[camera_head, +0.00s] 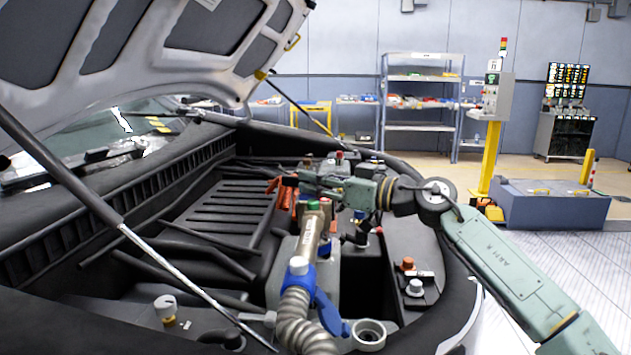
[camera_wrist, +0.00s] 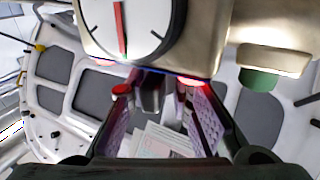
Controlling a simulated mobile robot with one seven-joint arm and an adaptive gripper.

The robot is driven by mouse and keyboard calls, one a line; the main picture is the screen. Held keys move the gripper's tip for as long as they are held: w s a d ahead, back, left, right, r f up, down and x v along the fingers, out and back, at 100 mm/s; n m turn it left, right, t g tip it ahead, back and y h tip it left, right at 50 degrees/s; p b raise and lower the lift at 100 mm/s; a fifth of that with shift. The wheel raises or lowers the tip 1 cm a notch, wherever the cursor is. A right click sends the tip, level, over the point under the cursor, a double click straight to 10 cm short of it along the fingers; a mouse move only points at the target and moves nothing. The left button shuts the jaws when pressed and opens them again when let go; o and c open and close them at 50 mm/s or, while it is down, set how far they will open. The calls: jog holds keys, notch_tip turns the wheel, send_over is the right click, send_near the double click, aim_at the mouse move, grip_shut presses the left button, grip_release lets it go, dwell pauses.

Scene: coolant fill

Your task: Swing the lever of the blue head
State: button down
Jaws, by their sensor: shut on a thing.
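The blue head (camera_head: 297,275) sits at the lower end of a beige metal body (camera_head: 311,238), with a ribbed grey hose (camera_head: 304,325) below it. Its blue lever (camera_head: 328,312) slants down to the right, apart from my gripper. My gripper (camera_head: 308,183) is by the upper end of the metal body, where a green and a red knob show. In the wrist view, my fingers (camera_wrist: 160,118) stand a little apart below a white gauge (camera_wrist: 122,25) with a red needle. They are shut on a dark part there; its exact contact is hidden.
An open round filler neck (camera_head: 369,333) lies right of the blue lever. The raised hood (camera_head: 150,60) hangs over the bay, and its support strut (camera_head: 110,215) crosses the left front.

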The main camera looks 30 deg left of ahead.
jog(key=shift+s+t, duration=0.1)
jog(key=shift+t, duration=0.3)
jog(key=m+t+p, duration=0.1)
jog(key=m+t, duration=0.1)
jog(key=shift+r+t, duration=0.15)
jog(key=shift+t, duration=0.25)
jog(key=shift+m+t+h, duration=0.3)
jog(key=shift+m+t, duration=0.2)
jog(key=shift+t, duration=0.1)
jog(key=c, duration=1.4)
grip_release()
notch_tip(320, 180, up, 10)
jog(key=shift+f, duration=0.15)
